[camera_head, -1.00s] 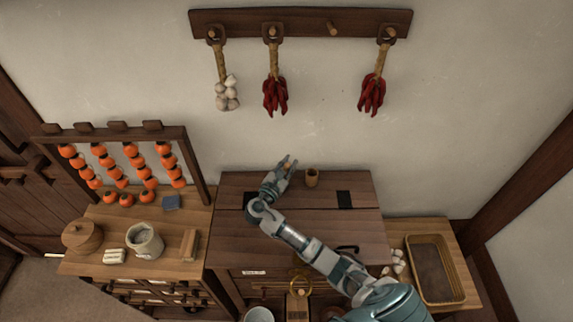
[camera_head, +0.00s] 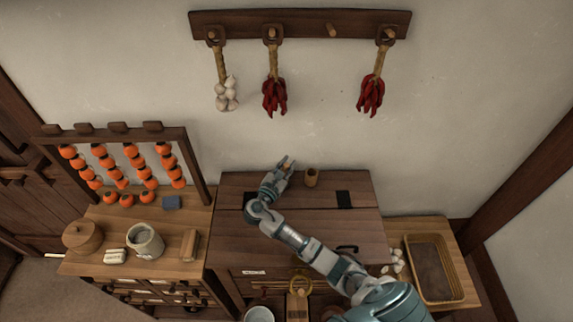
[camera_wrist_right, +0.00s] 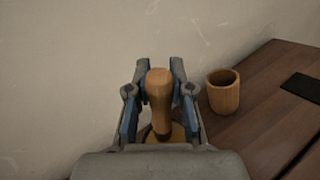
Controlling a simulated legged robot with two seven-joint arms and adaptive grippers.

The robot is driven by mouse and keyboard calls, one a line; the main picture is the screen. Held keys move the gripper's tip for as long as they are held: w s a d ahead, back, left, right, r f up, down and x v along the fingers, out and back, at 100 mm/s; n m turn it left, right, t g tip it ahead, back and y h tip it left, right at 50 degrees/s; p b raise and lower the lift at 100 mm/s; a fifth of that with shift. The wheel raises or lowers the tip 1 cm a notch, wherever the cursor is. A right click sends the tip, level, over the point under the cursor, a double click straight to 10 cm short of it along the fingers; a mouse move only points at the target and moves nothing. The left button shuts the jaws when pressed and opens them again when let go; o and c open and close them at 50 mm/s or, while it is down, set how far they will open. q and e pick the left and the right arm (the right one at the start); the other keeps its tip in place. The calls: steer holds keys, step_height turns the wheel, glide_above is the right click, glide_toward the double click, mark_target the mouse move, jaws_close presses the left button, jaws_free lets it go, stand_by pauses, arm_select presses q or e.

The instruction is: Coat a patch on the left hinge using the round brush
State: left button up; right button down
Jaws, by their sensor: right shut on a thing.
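My right gripper (camera_head: 286,163) is over the left back part of the wooden chest top. In the right wrist view, my right gripper (camera_wrist_right: 158,78) is shut on the brush, whose pale wooden handle (camera_wrist_right: 158,92) stands between the blue-lined fingers. A yellowish round part shows below the handle, mostly hidden by the gripper. The left hinge (camera_head: 248,197) is a dark plate on the chest top, partly covered by my right arm. I cannot tell whether the brush touches anything or whether the hinge has a coat. My left gripper is not in view.
A wooden cup (camera_head: 311,178) stands right of the gripper. The right hinge (camera_head: 344,200) is a black plate farther right. A side table (camera_head: 100,262) at left holds a crock (camera_head: 145,241) and a persimmon rack (camera_head: 197,165). A basket tray (camera_head: 460,285) lies at right.

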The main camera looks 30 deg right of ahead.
steer(key=shift+a, duration=0.4)
steer(key=shift+a+r, duration=0.1)
steer(key=shift+a, duration=0.1)
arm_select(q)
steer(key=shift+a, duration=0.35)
arm_select(e)
steer(key=shift+d, duration=0.1)
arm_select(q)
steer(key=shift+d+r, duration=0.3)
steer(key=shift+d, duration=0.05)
arm_select(e)
steer(key=shift+d, duration=0.35)
arm_select(q)
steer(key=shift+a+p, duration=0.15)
steer(key=shift+p, duration=0.2)
arm_select(e)
steer(key=shift+a, duration=0.3)
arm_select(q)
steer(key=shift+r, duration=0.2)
arm_select(e)
steer(key=shift+d, duration=0.2)
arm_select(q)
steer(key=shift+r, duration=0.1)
arm_select(e)
steer(key=shift+a, duration=0.1)
